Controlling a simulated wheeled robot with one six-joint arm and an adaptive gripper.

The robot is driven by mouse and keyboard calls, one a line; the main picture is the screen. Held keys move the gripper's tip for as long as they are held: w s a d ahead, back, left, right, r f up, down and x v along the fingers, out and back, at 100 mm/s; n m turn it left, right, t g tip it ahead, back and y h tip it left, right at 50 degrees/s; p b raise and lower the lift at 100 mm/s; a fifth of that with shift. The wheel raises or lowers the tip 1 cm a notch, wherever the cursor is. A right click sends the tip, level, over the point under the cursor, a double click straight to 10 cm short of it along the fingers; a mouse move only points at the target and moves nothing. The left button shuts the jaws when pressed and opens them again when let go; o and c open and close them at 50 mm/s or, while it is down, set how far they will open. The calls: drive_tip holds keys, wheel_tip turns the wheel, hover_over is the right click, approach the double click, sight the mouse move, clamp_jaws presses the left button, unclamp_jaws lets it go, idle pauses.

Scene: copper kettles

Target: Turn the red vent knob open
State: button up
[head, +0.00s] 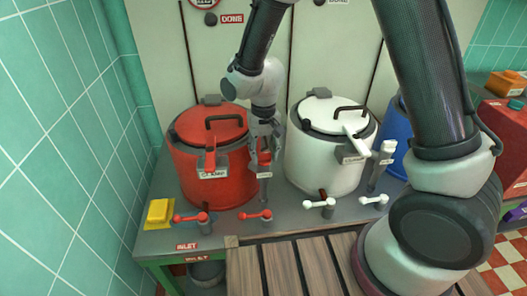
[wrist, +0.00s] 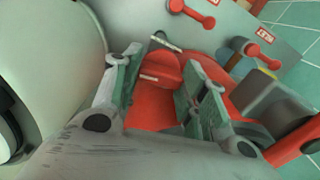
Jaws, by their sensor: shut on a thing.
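The red vent knob (head: 265,158) sits on top of a grey upright pipe (head: 265,188) to the right of the red kettle (head: 200,170). My gripper (head: 262,150) comes down from above and is shut on the knob. In the wrist view, the red knob (wrist: 165,72) shows between the two green-padded fingers of my gripper (wrist: 160,85). The fingers hide part of the knob, and I cannot tell how far it is turned.
A white kettle (head: 318,160) stands close to the right, with a white-topped vent pipe (head: 378,165) beside it. A red clamp lever (head: 210,155) is on the red kettle's front.

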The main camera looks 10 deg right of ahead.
sight(264, 153)
drive_tip(key=n, duration=1.2)
drive_tip(key=shift+n, duration=2.1)
drive_tip(key=o, duration=1)
wheel_tip(264, 153, up, 12)
drive_tip(key=shift+r, duration=0.1)
